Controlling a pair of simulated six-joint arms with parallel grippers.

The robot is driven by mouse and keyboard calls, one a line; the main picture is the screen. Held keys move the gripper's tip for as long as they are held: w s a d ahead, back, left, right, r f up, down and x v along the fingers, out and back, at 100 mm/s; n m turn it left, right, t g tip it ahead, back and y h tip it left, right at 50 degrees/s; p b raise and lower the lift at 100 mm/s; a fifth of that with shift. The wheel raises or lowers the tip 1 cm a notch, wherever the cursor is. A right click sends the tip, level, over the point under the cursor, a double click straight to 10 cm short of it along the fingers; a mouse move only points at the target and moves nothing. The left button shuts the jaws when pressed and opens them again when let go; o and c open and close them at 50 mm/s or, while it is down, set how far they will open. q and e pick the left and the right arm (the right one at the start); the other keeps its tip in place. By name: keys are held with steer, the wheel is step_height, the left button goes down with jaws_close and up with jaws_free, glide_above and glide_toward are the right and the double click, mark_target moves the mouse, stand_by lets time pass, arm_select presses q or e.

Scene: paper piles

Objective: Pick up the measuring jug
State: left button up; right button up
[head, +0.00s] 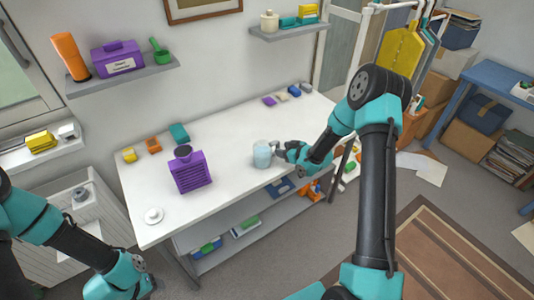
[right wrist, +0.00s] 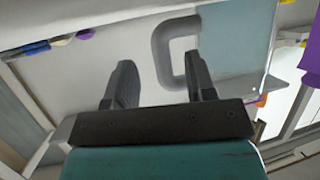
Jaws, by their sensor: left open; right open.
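The measuring jug (head: 262,155) is pale blue and stands upright on the white table near its front edge. In the right wrist view its body (right wrist: 237,40) fills the upper right, with its grey handle (right wrist: 164,50) on the left side. My right gripper (head: 279,149) is at the jug's right side, at the handle. In the right wrist view its two fingers (right wrist: 160,80) are apart, and the handle shows between and just beyond their tips. Contact cannot be told. My left arm is at the lower left of the head view; its fingers do not show.
A purple container (head: 191,172) stands left of the jug on the table (head: 225,207). A small white round object (head: 154,215) lies at the front left. Small coloured items line the table's back edge. A lower shelf (head: 270,227) holds several things. The table's middle back is clear.

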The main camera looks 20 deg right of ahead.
steer(key=shift+x, duration=1.9)
steer(key=shift+c, duration=0.3)
jaws_close()
